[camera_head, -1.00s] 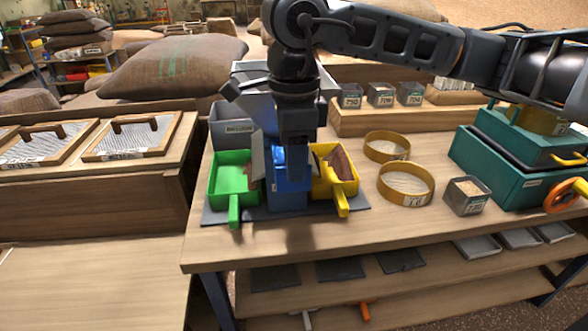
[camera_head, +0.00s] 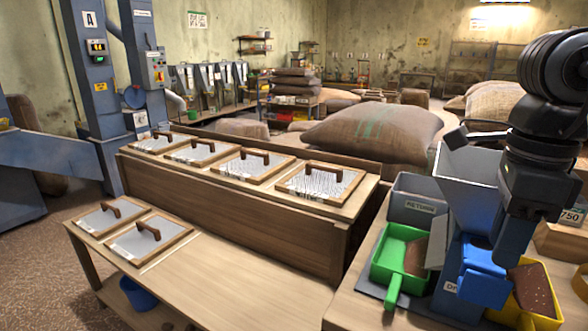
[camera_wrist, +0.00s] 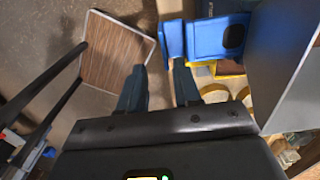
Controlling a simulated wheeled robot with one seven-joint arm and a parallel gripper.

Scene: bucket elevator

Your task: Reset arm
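My arm stands at the right edge of the head view, with my gripper (camera_head: 508,250) hanging down in front of a blue container (camera_head: 480,275). In the wrist view the two fingers of my gripper (camera_wrist: 160,80) stand apart, with nothing visible held between them. A blue part (camera_wrist: 215,38) lies just beyond the right finger; whether they touch I cannot tell.
A grey bin labelled RETURN (camera_head: 412,208) and a grey hopper (camera_head: 465,190) stand behind the bins. Left are wooden boxes with handled lids (camera_head: 320,182) and a lower bench (camera_head: 245,285). A blue-grey machine column (camera_head: 90,80) stands far left; a large sack (camera_head: 372,130) lies behind.

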